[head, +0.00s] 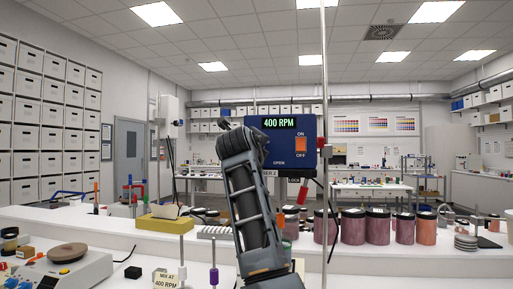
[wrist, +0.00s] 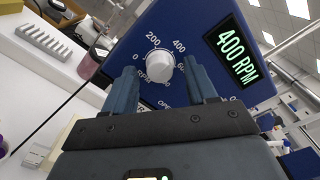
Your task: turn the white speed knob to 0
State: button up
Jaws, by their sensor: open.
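The white speed knob (wrist: 160,67) is on the blue front of the mixer unit (wrist: 200,30), inside a printed scale with 0, 200 and 400 readable and further marks partly covered. The display (wrist: 232,50) reads 400 RPM, and it also reads so in the head view (head: 280,123). My gripper (wrist: 162,80) is open in the wrist view, with one blue finger on each side of the knob. I cannot tell whether the fingers touch it. In the head view my arm hides the knob and the gripper. The knob's pointer mark is too small to read.
An orange ON/OFF switch (head: 300,146) is on the unit's right side. A thin vertical pole (head: 325,60) stands beside the unit. Several pigment jars (head: 378,226) line the counter at right. A card (head: 167,281) reads "MIX AT 400 RPM".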

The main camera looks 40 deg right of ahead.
jog(key=c, duration=1.1)
jog(key=shift+o, duration=0.2)
jog(key=shift+f+n, duration=0.1)
jog(key=shift+n, duration=0.2)
jog(key=shift+n+p, duration=0.3)
jog(key=shift+n, duration=11.3)
